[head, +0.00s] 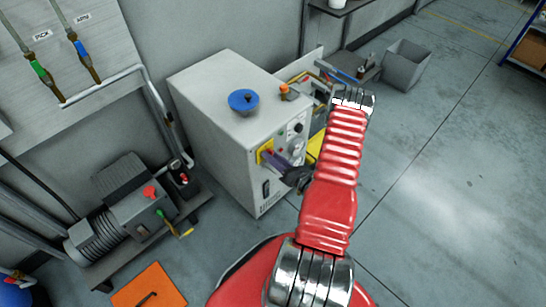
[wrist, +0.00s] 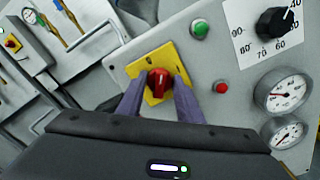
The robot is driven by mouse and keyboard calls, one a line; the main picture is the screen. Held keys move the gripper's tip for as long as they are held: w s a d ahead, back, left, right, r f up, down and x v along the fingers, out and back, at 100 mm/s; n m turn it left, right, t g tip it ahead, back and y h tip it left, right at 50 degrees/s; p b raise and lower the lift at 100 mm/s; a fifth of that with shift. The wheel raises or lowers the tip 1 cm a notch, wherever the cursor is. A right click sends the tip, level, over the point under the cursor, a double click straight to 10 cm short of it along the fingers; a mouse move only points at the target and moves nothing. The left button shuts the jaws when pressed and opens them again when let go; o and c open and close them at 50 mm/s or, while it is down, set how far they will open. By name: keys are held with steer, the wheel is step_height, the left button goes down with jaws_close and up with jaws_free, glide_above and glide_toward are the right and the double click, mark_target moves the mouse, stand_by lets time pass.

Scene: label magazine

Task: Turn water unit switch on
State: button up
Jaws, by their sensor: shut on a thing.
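The water unit is a light grey cabinet (head: 225,120) standing left of my arm in the head view. Its switch is a red rotary knob (wrist: 158,83) on a yellow plate (wrist: 152,60), seen in the wrist view. The yellow plate also shows on the cabinet front in the head view, where the knob is mostly hidden. My gripper (wrist: 158,88) is at the plate, with its purple-grey fingers on both sides of the red knob, shut on it. The knob's handle looks close to upright in the tilted wrist picture.
A green button (wrist: 200,29), a red button (wrist: 221,87), a black dial (wrist: 272,22) and two gauges (wrist: 285,88) sit right of the switch. A blue knob (head: 243,100) is on the cabinet top. A pump (head: 130,205) stands at left. Floor at right is clear.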

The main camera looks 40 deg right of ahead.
steer(key=m, duration=1)
steer(key=shift+d+f+m, duration=0.2)
steer(key=shift+d+m, duration=0.1)
steer(key=shift+m, duration=0.1)
steer(key=shift+a, duration=0.1)
steer(key=o, duration=1)
steer(key=shift+s, duration=0.1)
steer(key=shift+s, duration=6.8)
steer(key=shift+f, duration=0.1)
